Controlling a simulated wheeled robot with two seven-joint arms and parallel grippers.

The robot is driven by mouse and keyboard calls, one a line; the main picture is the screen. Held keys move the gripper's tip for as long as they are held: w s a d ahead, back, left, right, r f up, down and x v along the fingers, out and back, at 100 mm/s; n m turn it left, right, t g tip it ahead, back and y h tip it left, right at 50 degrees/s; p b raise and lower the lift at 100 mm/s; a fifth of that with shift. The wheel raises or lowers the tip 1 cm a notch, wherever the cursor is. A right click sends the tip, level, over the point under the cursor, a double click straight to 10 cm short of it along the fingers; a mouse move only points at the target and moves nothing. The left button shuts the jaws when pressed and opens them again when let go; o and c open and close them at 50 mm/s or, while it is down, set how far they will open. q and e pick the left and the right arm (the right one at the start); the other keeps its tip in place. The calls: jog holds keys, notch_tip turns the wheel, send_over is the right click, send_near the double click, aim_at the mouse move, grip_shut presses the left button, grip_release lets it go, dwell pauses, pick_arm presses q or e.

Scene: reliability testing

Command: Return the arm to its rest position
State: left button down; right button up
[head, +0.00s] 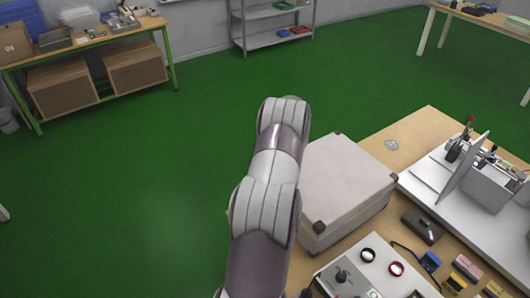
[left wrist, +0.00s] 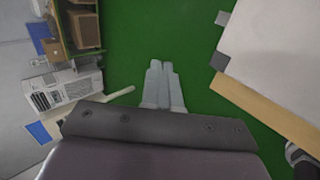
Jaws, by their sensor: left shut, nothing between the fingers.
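My left gripper (left wrist: 160,66) shows in the left wrist view. Its two pale fingers lie together, shut and empty, with green floor beyond them. In the head view my arm (head: 271,190) reaches up from the bottom middle, and its gripper is hidden there. The arm passes along the left side of a large pale box with dark corners (head: 345,180), partly covering the box's left edge. The box also shows at the upper right of the left wrist view (left wrist: 270,50), apart from the fingers. My right gripper is in neither view.
A wooden table (head: 430,122) holds the box, a control panel (head: 350,270), a white test fixture (head: 490,185) and small parts. A green-framed bench (head: 140,43) and a grey shelf (head: 275,12) stand at the back. Green floor (head: 150,190) is clear left of the arm.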

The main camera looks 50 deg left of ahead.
pick_arm(q)
notch_tip(320, 180, up, 4)
jog(key=shift+s+a+f, duration=0.1)
jog(key=shift+s+f, duration=0.05)
jog(key=shift+f, duration=0.1)
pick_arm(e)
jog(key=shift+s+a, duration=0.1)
